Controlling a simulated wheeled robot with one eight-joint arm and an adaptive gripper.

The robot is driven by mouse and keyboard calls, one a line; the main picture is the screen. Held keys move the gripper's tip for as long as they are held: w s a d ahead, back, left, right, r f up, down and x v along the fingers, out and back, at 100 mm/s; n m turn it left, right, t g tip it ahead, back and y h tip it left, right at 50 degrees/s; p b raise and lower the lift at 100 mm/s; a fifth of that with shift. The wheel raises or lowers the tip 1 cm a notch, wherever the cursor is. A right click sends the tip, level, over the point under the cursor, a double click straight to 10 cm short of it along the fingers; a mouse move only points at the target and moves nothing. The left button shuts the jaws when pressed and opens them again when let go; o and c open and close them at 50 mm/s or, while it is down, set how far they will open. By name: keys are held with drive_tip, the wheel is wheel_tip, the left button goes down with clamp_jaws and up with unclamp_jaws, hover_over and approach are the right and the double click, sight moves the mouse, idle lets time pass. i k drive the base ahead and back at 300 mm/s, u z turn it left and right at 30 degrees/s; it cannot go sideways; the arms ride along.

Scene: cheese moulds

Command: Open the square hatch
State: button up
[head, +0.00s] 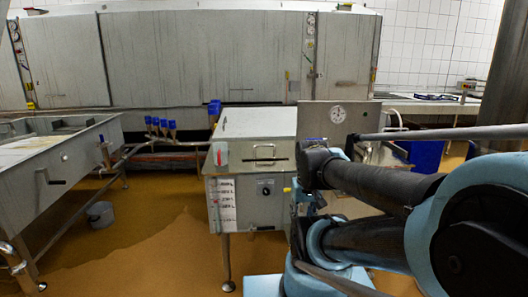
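A steel box-shaped unit stands on legs in the middle of the head view. Its flat, roughly square lid (257,123) looks like the square hatch and appears shut. A bar handle (264,151) sits at the front below the lid's edge. The front panel (262,205) carries a dark knob and a printed scale. My arm comes in from the right and covers the unit's right side. I cannot make out my gripper or its fingers, and nothing is seen touching the handle.
An upright steel plate with a round gauge (338,114) stands right of the lid. Long grey cabinets (200,60) line the back. Brown floor (150,240) is clear between vat and unit.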

sight(262, 151)
drive_tip(key=z, duration=0.6)
drive_tip(key=k, duration=0.85)
drive_tip(key=u, duration=0.65)
drive_tip(key=i, duration=1)
drive_tip(key=z, duration=0.05)
